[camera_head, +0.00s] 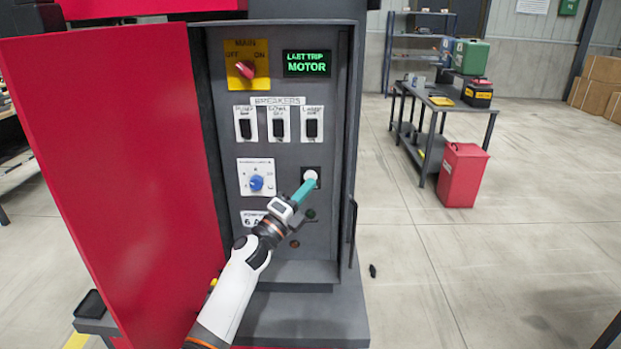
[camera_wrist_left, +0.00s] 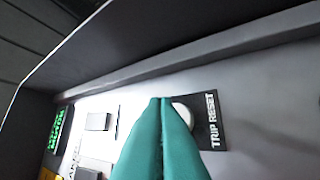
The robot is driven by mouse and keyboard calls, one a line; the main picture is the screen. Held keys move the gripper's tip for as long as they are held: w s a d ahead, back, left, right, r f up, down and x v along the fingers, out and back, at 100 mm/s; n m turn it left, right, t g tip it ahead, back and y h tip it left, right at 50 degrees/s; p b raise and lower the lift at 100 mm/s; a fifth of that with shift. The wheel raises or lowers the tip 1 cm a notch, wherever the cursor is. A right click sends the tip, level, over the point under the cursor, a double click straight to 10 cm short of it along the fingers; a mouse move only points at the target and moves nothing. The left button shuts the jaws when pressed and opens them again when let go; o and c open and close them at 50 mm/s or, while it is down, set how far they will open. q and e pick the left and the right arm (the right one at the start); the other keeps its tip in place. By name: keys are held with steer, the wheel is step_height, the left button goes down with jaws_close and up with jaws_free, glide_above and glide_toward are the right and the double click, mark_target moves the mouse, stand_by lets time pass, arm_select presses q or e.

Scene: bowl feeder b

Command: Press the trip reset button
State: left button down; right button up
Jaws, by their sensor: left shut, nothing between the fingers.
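The trip reset button (camera_head: 311,175) is a round white button on a dark plate, low on the right of the grey panel (camera_head: 230,140). In the left wrist view the white button (camera_wrist_left: 183,113) sits beside the label "TRIP RESET" (camera_wrist_left: 213,122). My left gripper (camera_head: 304,189) is shut and empty, its teal fingers pointing up at the button. In the left wrist view the fingertips (camera_wrist_left: 161,100) overlap the button's left edge. I cannot tell whether they touch it. My right gripper is not in view.
The red cabinet door (camera_head: 110,160) stands open on the left. The panel also carries a red main switch (camera_head: 246,69), a display (camera_head: 307,63) reading "LAST TRIP MOTOR", black breakers (camera_head: 278,127) and a blue knob (camera_head: 257,183). A raised frame edge (camera_head: 350,150) runs right of the button.

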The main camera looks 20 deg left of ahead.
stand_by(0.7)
arm_select(q)
steer(key=shift+w+a+b, duration=0.15)
steer(key=shift+w+b, duration=0.25)
steer(key=shift+w, duration=0.05)
steer(key=shift+w+a+b, duration=0.1)
steer(key=shift+w+b, duration=0.25)
steer(key=shift+b, duration=0.15)
stand_by(0.4)
stand_by(0.4)
steer(key=shift+s+d+p, duration=0.25)
steer(key=shift+s+p, duration=0.25)
steer(key=shift+s, duration=0.3)
